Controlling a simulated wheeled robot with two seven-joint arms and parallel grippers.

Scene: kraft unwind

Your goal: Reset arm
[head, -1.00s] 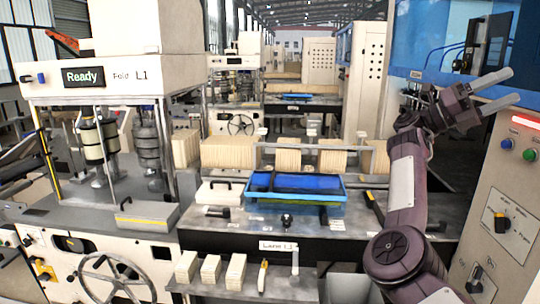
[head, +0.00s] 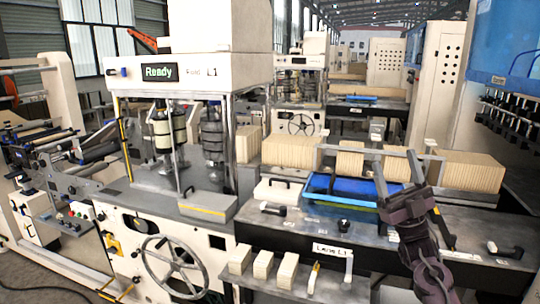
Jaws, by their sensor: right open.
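My right gripper (head: 398,172) shows in the head view at the right, its two grey fingers pointing up and spread apart with nothing between them. My right arm comes up from the bottom right. The gripper stands in front of the right part of a blue tray (head: 318,199) on the grey machine table and hides some of it. I cannot tell whether it touches the tray. My left gripper is not in view.
The white folding machine (head: 140,90) with a "Ready" display stands at the left, with a handwheel (head: 172,264) below. Kraft stacks (head: 290,151) line the back of the table. Small paper blocks (head: 263,264) sit on the front shelf.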

